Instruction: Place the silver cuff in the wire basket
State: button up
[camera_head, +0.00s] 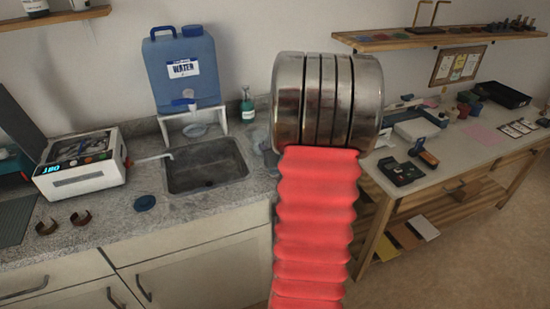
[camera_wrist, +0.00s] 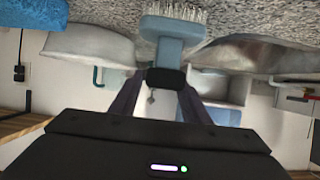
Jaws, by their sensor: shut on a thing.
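My gripper (camera_wrist: 165,84) shows in the wrist view, its dark fingers closed together. At the fingertips is the neck of a light blue brush (camera_wrist: 172,28) with white bristles, and it appears gripped there, over the speckled counter. In the head view my arm covers the middle and my gripper is hidden. Two open curved bands lie on the counter at the left: one (camera_head: 47,226) and another (camera_head: 81,219). Both look brown or coppery. I cannot make out a clearly silver cuff or a wire basket in either view.
The sink (camera_head: 207,165) lies left of my arm. A blue water jug (camera_head: 185,70) stands behind it. A white box-shaped machine (camera_head: 82,165) and a blue disc (camera_head: 145,203) are on the counter (camera_head: 110,222). A cluttered workbench (camera_head: 470,150) stands at the right.

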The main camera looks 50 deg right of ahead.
jog(key=shift+f, duration=0.65)
jog(key=shift+f, duration=0.15)
jog(key=shift+f, duration=1.75)
jog(key=shift+f, duration=0.1)
jog(key=o, duration=1)
jog(key=shift+s, duration=0.1)
jog(key=shift+s+a+r, duration=0.15)
jog(key=shift+s+r, duration=0.1)
jog(key=shift+r, duration=0.05)
jog(key=v, duration=1.1)
jog(key=shift+s+a, duration=0.1)
jog(key=shift+s, duration=0.1)
